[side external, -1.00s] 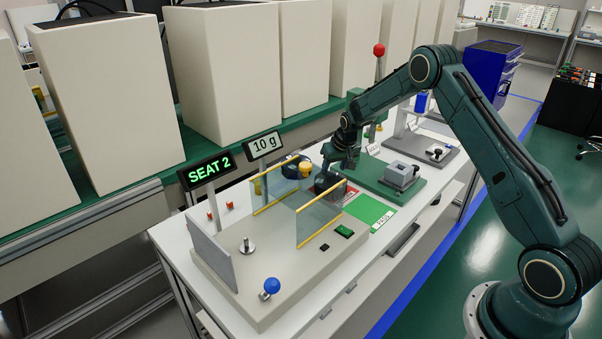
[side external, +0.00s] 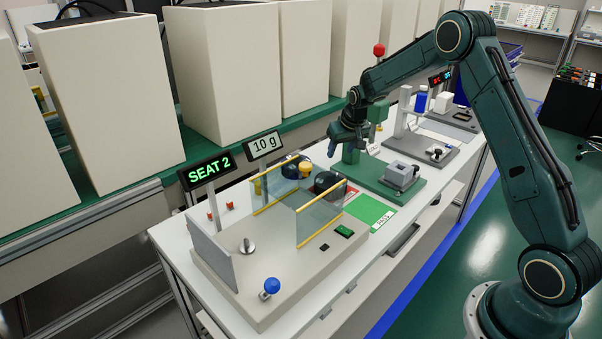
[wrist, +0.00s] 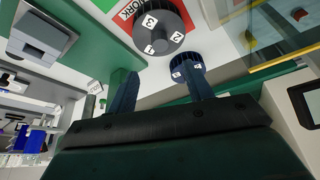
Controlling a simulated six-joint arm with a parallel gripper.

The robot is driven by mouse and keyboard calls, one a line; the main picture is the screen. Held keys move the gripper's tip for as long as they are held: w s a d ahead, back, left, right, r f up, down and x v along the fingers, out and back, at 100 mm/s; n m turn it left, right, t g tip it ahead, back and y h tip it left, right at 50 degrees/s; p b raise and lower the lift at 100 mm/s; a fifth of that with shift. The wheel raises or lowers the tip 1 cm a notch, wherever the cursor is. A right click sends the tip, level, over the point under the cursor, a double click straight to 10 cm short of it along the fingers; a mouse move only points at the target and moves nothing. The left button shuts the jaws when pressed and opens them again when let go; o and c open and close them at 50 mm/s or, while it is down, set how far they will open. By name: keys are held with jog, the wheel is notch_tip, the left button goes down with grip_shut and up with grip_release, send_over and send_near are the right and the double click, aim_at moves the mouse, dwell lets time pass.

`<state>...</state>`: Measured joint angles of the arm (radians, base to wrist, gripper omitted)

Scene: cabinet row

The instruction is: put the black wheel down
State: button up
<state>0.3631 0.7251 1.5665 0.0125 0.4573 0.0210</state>
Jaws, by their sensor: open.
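The black wheel (side external: 328,182) rests on the table at the red pad (side external: 351,192), partly seen through the clear panel. In the wrist view the black wheel (wrist: 166,26) shows numbered white labels and covers part of the red pad. My gripper (side external: 347,152) is open and empty, raised above and behind the wheel, apart from it. In the wrist view my gripper's (wrist: 160,78) two fingers are spread with nothing between them. A dark blue ribbed wheel (wrist: 184,66) lies near the right finger.
A fixture with yellow-edged clear panels (side external: 320,216) stands left of the pads, below a "SEAT 2" sign (side external: 210,172) and a "10 g" display (side external: 264,145). The green pad (side external: 369,212) is bare. A green fixture with a grey block (side external: 402,174) stands to the right.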

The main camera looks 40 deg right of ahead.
jog(key=shift+r, duration=0.1)
dwell(0.3)
jog(key=s+a+r+n, duration=0.1)
jog(key=s+a+r, duration=0.6)
jog(key=r, duration=0.2)
jog(key=s+a+r+n, duration=0.1)
jog(key=s+a+r, duration=0.55)
jog(key=r, duration=0.25)
jog(key=s+a+r+n+y, duration=0.1)
jog(key=s+a, duration=0.3)
jog(key=s, duration=0.8)
jog(key=s+a+n+t, duration=0.1)
jog(key=s+a, duration=0.3)
jog(key=s, duration=0.8)
jog(key=shift+s+r+y, duration=0.15)
jog(key=shift+r+y, duration=0.2)
jog(key=shift+y, duration=0.05)
